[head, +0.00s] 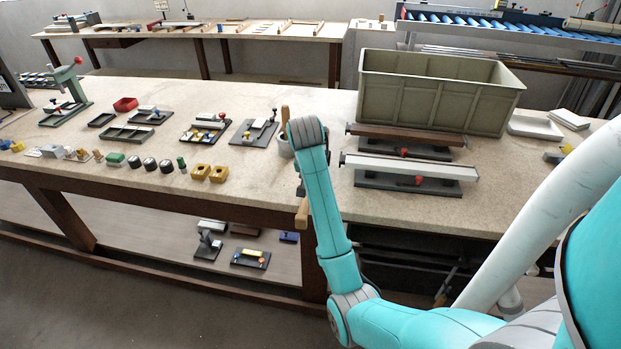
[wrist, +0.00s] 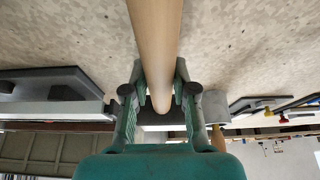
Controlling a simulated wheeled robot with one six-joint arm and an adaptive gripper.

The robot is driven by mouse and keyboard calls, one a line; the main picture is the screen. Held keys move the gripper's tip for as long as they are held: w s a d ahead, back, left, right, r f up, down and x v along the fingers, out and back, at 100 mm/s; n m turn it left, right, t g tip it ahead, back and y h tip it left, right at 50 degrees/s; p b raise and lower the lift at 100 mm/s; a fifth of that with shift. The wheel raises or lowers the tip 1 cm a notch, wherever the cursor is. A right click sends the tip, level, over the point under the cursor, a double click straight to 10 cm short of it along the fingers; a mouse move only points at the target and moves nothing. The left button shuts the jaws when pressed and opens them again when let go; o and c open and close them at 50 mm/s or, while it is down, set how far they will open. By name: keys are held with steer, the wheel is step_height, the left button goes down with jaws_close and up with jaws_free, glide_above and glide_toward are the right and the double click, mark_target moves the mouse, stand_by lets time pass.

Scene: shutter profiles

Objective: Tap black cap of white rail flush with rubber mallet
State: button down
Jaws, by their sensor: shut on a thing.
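The white rail (head: 410,167) lies in a dark fixture at the right of the bench. A small dark end piece (head: 342,159), apparently its black cap, is at the rail's left end. I cannot tell from here whether it sits flush. In the wrist view a pale rail (wrist: 45,110) shows at the left, apart from my gripper. My gripper (wrist: 158,92) is shut on a wooden handle (wrist: 155,45), apparently the mallet's. The handle's end (head: 301,212) shows near the bench's front edge. The mallet head is not clearly visible. My gripper is mostly hidden behind my arm in the head view.
A brown rail (head: 410,136) in a similar fixture lies behind the white one, before a large grey-green bin (head: 430,95). Small parts and fixtures fill the bench's left.

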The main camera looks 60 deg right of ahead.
steer(key=shift+s+d, duration=0.3)
steer(key=shift+s, duration=0.4)
steer(key=shift+s+d, duration=0.3)
steer(key=shift+s, duration=0.35)
steer(key=shift+s+d, duration=0.3)
steer(key=shift+s, duration=0.4)
steer(key=shift+w+a, duration=0.3)
steer(key=shift+w, duration=0.4)
steer(key=shift+w+a, duration=0.25)
steer(key=shift+w, duration=0.4)
steer(key=s, duration=0.1)
steer(key=s+d, duration=0.1)
steer(key=shift+s+d, duration=0.1)
steer(key=shift+s, duration=0.25)
steer(key=shift+w+a, duration=0.35)
steer(key=shift+w, duration=0.4)
steer(key=shift+w+a, duration=0.35)
steer(key=shift+w, duration=0.4)
